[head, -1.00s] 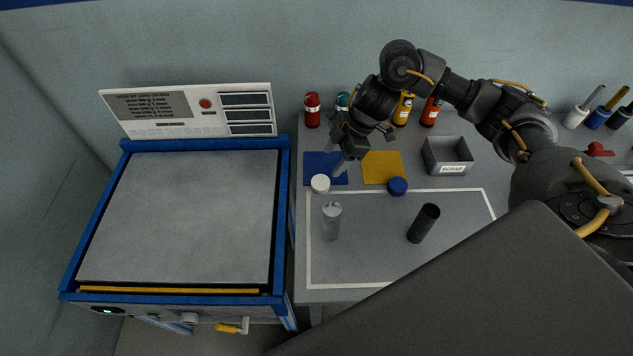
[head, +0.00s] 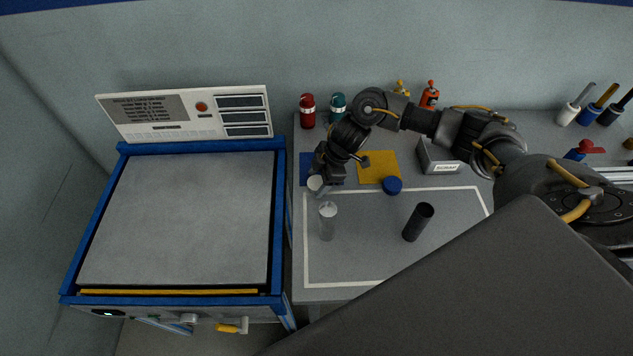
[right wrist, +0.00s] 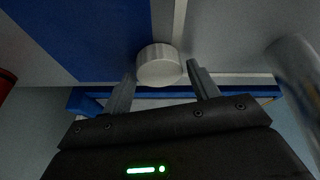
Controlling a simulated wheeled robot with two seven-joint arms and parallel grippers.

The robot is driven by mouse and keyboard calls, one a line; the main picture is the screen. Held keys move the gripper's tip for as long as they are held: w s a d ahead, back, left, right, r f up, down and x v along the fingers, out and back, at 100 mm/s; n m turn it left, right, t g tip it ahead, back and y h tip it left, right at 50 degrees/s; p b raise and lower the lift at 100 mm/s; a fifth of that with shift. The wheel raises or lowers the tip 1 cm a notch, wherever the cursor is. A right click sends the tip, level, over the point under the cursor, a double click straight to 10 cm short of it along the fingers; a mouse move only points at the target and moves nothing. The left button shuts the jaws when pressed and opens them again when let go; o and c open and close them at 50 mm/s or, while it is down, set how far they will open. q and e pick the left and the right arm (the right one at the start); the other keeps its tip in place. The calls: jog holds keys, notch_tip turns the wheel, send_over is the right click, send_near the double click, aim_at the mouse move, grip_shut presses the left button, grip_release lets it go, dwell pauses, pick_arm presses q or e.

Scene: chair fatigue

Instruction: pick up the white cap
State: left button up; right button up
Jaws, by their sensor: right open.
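The white cap (head: 315,184) lies on the bench by the front edge of the blue mat (head: 305,168), partly hidden by my right gripper in the head view. In the right wrist view the white cap (right wrist: 159,65) sits between and just beyond the fingertips of my right gripper (right wrist: 160,75). That gripper is open, with a finger on each side of the cap and no grip on it. In the head view my right gripper (head: 322,180) is low over the cap. My left gripper is not in view.
A clear cylinder (head: 327,222) stands close in front of the cap. A black cylinder (head: 418,222) and a blue cap (head: 392,185) are to the right, near a yellow mat (head: 380,166) and a grey scrap bin (head: 440,160). A blue-framed machine (head: 180,215) stands left.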

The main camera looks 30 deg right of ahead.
aim_at(311, 182)
jog(key=shift+f, duration=0.2)
jog(key=c, duration=0.7)
jog(key=shift+r, duration=0.15)
jog(key=shift+w+r, duration=0.1)
jog(key=shift+r, duration=0.2)
notch_tip(311, 182, up, 2)
jog(key=shift+r+b, duration=0.25)
jog(key=shift+b, duration=0.25)
jog(key=s+d+r, duration=0.4)
jog(key=s+r, duration=0.6)
jog(key=s, duration=0.3)
jog(key=w+a+r+m, duration=0.1)
jog(key=w+a, duration=0.1)
jog(key=w+a+r+m+t, duration=0.1)
jog(key=w+a+m, duration=0.1)
jog(key=a, duration=0.1)
jog(key=w+a+r+m+h, duration=0.1)
jog(key=w+a+r, duration=0.1)
jog(key=shift+a+r+m+t+b, duration=0.1)
jog(key=shift+a+m+t+b, duration=0.2)
jog(key=shift+m+b, duration=0.1)
